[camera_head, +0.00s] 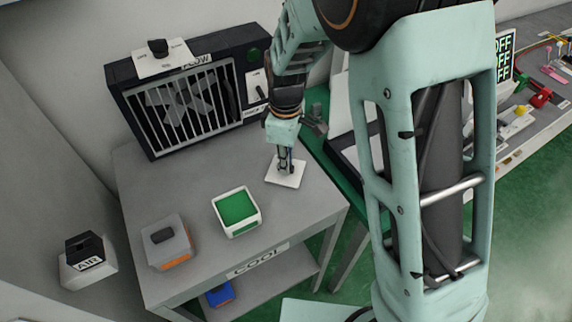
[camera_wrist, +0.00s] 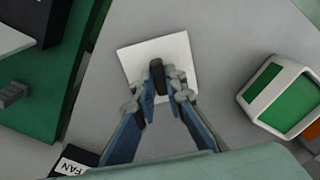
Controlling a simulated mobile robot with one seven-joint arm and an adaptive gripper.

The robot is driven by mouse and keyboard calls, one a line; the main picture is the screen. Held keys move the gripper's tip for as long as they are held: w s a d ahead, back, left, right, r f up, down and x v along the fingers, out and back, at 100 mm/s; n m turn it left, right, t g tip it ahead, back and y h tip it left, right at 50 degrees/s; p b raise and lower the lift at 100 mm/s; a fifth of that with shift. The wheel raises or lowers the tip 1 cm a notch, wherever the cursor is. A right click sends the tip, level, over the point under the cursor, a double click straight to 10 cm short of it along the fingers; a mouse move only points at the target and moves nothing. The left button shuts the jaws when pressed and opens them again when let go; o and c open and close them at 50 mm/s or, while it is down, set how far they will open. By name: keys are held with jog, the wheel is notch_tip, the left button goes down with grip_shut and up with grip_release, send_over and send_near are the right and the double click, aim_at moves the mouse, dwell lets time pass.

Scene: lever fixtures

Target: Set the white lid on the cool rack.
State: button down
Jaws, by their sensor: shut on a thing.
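The white lid (camera_head: 284,177) is a flat square plate at the right part of the grey table labelled COOL (camera_head: 168,189). My gripper (camera_head: 285,165) is above it, pointing down. In the wrist view the white lid (camera_wrist: 180,48) has a dark knob (camera_wrist: 158,76) in its middle, and my gripper (camera_wrist: 160,85) is shut on that knob from both sides. I cannot tell whether the lid touches the tabletop or hangs just above it. The COOL label is on the table's front edge.
A white box with a green top (camera_head: 237,211) and a grey-orange box with a dark handle (camera_head: 168,241) stand on the table. A fan unit (camera_head: 188,92) stands at the back. A box labelled AIR (camera_head: 88,262) is at left. A blue item (camera_head: 220,294) lies on the lower shelf.

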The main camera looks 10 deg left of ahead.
jog(key=shift+f, duration=0.2)
jog(key=c, duration=2)
grip_release()
jog(key=shift+r, duration=0.1)
jog(key=shift+r, duration=0.1)
notch_tip(320, 180, up, 12)
jog(key=shift+r, duration=0.1)
jog(key=shift+w, duration=0.1)
